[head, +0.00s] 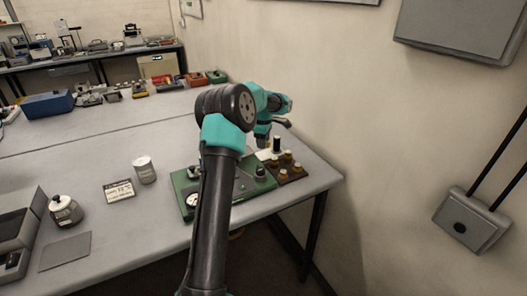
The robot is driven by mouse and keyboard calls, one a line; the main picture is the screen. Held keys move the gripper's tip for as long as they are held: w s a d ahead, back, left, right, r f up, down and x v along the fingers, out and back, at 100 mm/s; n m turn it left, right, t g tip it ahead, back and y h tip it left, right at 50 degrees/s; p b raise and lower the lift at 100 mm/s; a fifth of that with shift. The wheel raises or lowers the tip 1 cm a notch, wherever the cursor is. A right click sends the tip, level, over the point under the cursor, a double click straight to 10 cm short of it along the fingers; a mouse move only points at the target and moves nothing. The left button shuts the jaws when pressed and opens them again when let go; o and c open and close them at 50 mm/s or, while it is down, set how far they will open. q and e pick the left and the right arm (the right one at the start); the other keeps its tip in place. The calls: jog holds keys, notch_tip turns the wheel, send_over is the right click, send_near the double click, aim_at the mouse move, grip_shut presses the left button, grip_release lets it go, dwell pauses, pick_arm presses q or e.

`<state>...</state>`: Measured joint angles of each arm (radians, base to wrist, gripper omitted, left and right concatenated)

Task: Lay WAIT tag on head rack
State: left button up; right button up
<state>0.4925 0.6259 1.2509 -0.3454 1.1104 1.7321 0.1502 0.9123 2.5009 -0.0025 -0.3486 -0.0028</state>
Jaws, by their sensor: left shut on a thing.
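My left arm reaches up the middle of the head view, and its left gripper (263,140) is over the right end of the table. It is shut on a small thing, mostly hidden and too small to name. A green board (185,196) with fittings lies below, partly covered by my arm. A brown rack (292,174) with several small capped pieces stands just right of it, near the gripper. I cannot make out a WAIT tag or read the word anywhere. I cannot tell which item is the head rack. My right gripper is out of view.
A lettered card (118,191), a white can (145,170), a round jar (66,210) and a flat grey plate (65,251) are on the left. A blue box (47,104) and several tools line the back. The wall is close on the right; the table's middle is clear.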

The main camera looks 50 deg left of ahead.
aim_at(263, 155)
pick_arm(q)
jog(key=shift+f, duration=2.45)
jog(key=shift+f, duration=0.15)
jog(key=o, duration=0.6)
notch_tip(263, 155, up, 12)
jog(key=shift+r, duration=0.15)
